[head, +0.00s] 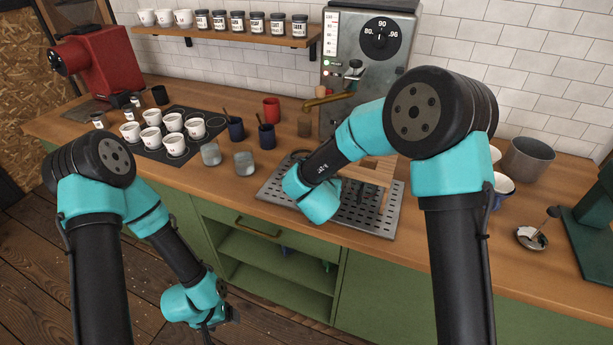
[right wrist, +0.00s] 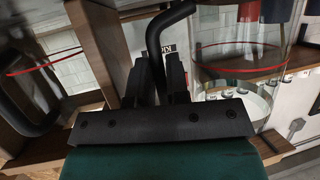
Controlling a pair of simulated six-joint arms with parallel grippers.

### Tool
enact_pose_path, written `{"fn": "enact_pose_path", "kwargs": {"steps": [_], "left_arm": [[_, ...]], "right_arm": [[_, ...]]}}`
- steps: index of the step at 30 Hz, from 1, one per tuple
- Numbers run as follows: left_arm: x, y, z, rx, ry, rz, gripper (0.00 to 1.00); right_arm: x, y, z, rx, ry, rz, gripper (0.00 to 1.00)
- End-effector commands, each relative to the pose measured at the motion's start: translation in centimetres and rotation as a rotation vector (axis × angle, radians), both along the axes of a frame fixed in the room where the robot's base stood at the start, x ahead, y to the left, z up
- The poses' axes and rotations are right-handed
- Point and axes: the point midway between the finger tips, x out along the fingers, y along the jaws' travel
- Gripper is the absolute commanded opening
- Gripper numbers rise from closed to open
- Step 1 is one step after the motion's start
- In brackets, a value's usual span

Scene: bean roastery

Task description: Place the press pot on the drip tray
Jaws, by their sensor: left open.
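In the head view, the drip tray (head: 372,219) is a grey perforated metal plate on the wooden counter before the espresso machine. Whether the pot touches the tray cannot be told. My left gripper (head: 222,320) is open and empty, low in front of the cabinet.
A wooden stand (head: 372,172) is on the tray's right part. The espresso machine (head: 352,60) is behind. A grey pot (head: 528,159) and blue-white cups stand at right.

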Motion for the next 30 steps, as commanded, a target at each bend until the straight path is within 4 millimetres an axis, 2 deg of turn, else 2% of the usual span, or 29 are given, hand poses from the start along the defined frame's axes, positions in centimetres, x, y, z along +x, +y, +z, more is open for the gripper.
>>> {"fn": "enact_pose_path", "kwargs": {"steps": [1, 5, 24, 30], "left_arm": [[0.0, 0.0, 0.0, 0.0, 0.0, 0.0, 0.76], [0.0, 0.0, 0.0, 0.0, 0.0, 0.0, 0.76], [0.0, 0.0, 0.0, 0.0, 0.0, 0.0, 0.76], [0.0, 0.0, 0.0, 0.0, 0.0, 0.0, 0.76]], "right_arm": [[0.0, 0.0, 0.0, 0.0, 0.0, 0.0, 0.11], [0.0, 0.0, 0.0, 0.0, 0.0, 0.0, 0.0], [0.0, 0.1, 0.3, 0.0, -0.002, 0.002, 0.0], [-1.8, 1.0, 0.3, 0.0, 0.0, 0.011, 0.0]]}}
